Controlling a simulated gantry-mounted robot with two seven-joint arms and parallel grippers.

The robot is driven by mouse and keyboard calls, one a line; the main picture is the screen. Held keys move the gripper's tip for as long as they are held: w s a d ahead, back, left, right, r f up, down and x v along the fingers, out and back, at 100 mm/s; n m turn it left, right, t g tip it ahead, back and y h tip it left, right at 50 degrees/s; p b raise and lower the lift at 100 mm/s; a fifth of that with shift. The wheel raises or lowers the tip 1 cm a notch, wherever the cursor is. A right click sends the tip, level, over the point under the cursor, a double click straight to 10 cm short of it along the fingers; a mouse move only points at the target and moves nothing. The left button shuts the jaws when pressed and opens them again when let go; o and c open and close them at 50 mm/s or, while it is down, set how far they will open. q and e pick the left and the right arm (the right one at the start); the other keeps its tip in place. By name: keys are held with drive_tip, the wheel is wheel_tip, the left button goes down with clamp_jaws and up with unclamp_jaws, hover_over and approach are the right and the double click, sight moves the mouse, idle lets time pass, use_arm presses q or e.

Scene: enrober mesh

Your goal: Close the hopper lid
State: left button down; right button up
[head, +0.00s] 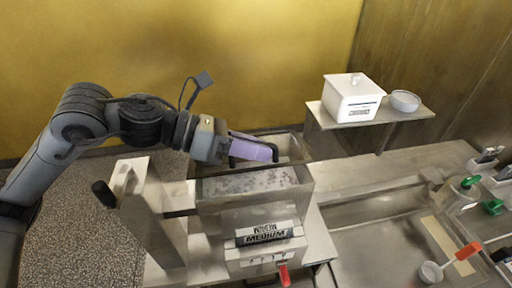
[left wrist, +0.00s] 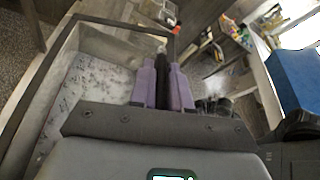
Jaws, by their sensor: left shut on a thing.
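The metal hopper (head: 250,215) stands open in the middle of the head view, with pale speckled contents showing inside. Its open box also shows in the left wrist view (left wrist: 52,88). A grey panel (head: 292,147) stands at the hopper's back edge and looks like the raised lid, partly hidden by my gripper. My left gripper (head: 268,153) has purple fingers and is over the back of the hopper. In the left wrist view, its fingers (left wrist: 165,85) are shut on a black handle (left wrist: 161,68). My right gripper is in neither view.
A upright metal plate with a black knob (head: 103,194) stands left of the hopper. A white lidded tub (head: 352,98) and a bowl (head: 404,101) sit on a shelf behind right. A metal counter (head: 375,235) with small tools and a cup (head: 431,272) lies right.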

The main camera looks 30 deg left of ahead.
sight(256, 165)
use_arm(q)
drive_tip(key=shift+s+d+f+b, duration=0.2)
drive_tip(key=shift+f+b, duration=0.1)
drive_tip(key=shift+f, duration=0.3)
drive_tip(key=shift+s+d+f+b, duration=0.1)
drive_tip(key=shift+s+f+b, duration=0.15)
drive_tip(key=shift+f, duration=0.3)
drive_tip(key=shift+s+d+f+b, duration=0.1)
drive_tip(key=shift+d+f+b, duration=0.05)
drive_tip(key=shift+f+b, duration=0.2)
drive_tip(key=shift+s+d+f+b, duration=0.1)
drive_tip(key=shift+s+f+b, duration=0.05)
drive_tip(key=shift+f+b, duration=0.35)
drive_tip(key=shift+f, duration=0.1)
drive_tip(key=c, duration=1.2)
unclamp_jaws()
drive_tip(key=shift+o, duration=0.2)
